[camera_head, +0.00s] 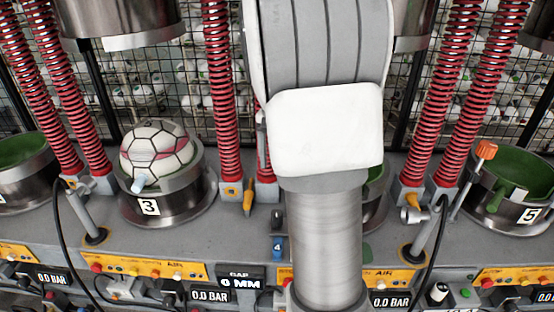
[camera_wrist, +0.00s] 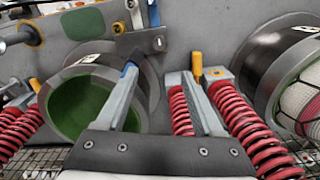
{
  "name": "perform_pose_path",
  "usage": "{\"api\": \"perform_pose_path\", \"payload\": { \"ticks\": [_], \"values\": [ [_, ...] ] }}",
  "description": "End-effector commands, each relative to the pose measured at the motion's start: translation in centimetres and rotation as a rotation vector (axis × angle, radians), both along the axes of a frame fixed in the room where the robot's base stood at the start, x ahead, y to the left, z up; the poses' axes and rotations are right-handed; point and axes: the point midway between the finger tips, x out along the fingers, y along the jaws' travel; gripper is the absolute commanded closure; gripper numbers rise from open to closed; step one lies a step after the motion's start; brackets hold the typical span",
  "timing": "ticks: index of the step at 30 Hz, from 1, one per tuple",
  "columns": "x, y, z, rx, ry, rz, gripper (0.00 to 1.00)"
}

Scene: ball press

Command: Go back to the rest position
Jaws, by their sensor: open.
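My gripper (camera_wrist: 160,72) shows in the wrist view with its two grey fingers spread apart and nothing seen between them. Its left finger overlaps the rim of an open press cup (camera_wrist: 80,105) with an empty green inside; I cannot tell whether they touch. In the head view my arm fills the middle and hides my gripper and most of the cup behind it. A white ball with dark seams and a pink band (camera_head: 157,150) sits in cup 3 (camera_head: 150,208). A ball (camera_wrist: 303,108) also shows at the right edge of the wrist view.
Red springs (camera_head: 222,90) stand on both sides of my arm. Cup 5 (camera_head: 505,190) is open and green inside, with an orange-topped lever (camera_head: 486,150) beside it. Metal press heads (camera_head: 130,30) hang above. Yellow control panels (camera_head: 150,268) and cables line the front. Wire mesh with balls stands behind.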

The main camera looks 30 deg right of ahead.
Motion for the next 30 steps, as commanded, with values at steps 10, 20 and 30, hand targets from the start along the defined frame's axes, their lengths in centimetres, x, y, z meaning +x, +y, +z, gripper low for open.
{"api": "perform_pose_path", "payload": {
  "ticks": [10, 20, 30],
  "values": [
    [-0.1, 0.2, 0.1, 0.000, -0.004, 0.006, 0.31],
    [-3.3, 6.7, 4.1, -0.008, -0.137, 0.224, 0.31],
    [-10.0, 14.7, 6.7, -0.078, -0.310, 0.554, 0.31]
  ]
}}
